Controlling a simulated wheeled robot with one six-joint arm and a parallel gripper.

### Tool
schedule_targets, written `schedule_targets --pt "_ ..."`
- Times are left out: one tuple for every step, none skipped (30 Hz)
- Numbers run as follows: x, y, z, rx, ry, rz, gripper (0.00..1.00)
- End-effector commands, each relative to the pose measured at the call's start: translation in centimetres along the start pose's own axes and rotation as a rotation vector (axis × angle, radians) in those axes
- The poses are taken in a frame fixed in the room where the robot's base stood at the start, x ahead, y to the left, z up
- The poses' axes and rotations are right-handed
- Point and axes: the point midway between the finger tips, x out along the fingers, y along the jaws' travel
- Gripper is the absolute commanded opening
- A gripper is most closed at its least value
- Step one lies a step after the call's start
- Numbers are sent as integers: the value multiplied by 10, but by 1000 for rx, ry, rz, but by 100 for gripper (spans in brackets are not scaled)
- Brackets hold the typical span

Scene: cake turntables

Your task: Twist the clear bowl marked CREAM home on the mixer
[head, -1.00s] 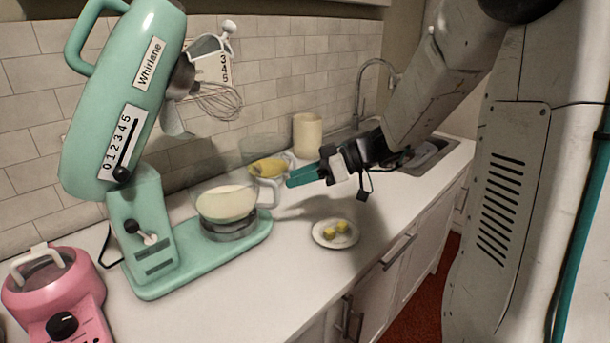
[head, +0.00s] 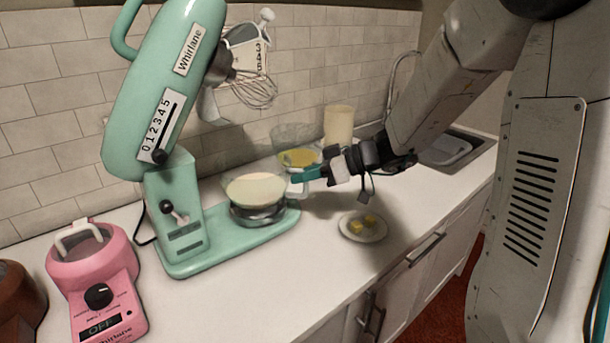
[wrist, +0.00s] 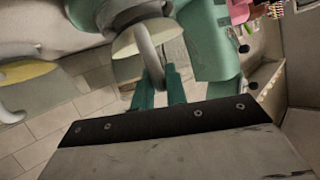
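A clear bowl (head: 252,192) with pale cream-coloured contents sits on the base of the mint-green mixer (head: 180,254); no CREAM mark is readable on it. Its handle (head: 303,182) points right, towards my gripper. My gripper (head: 296,177) reaches in from the right, with its teal fingertips at the handle. In the wrist view, the fingers (wrist: 160,88) stand apart with the bowl's curved handle (wrist: 150,52) between them; I cannot tell whether they touch it. The mixer's head is tilted up, its whisk (head: 255,90) above the bowl.
Another clear bowl with yellow contents (head: 299,157) stands behind, near a cream canister (head: 339,126). A small plate (head: 352,232) with yellow cubes lies in front. A pink appliance (head: 95,275) stands at the left.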

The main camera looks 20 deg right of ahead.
Motion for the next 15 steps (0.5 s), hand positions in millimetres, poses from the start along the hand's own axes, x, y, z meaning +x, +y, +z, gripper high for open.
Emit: schedule_targets --pt "0 0 0 0 0 0 0" --pt "0 0 0 0 0 0 0" --pt "0 -1 0 1 1 2 0" --pt "0 -1 0 2 2 6 0" --pt "0 -2 -1 4 3 12 0" --pt "1 -4 -1 8 5 22 0" --pt "1 -6 0 12 6 32 0" --pt "2 -7 0 17 8 43 0" --pt "2 -9 0 23 10 55 0" --pt "2 -11 0 27 12 66 0" --pt "3 -12 0 31 14 76 0" --pt "3 -13 0 35 16 86 0" --pt "3 -14 0 39 18 94 0" --pt "3 -14 0 42 18 100 0" --pt "3 -15 1 44 18 106 0"
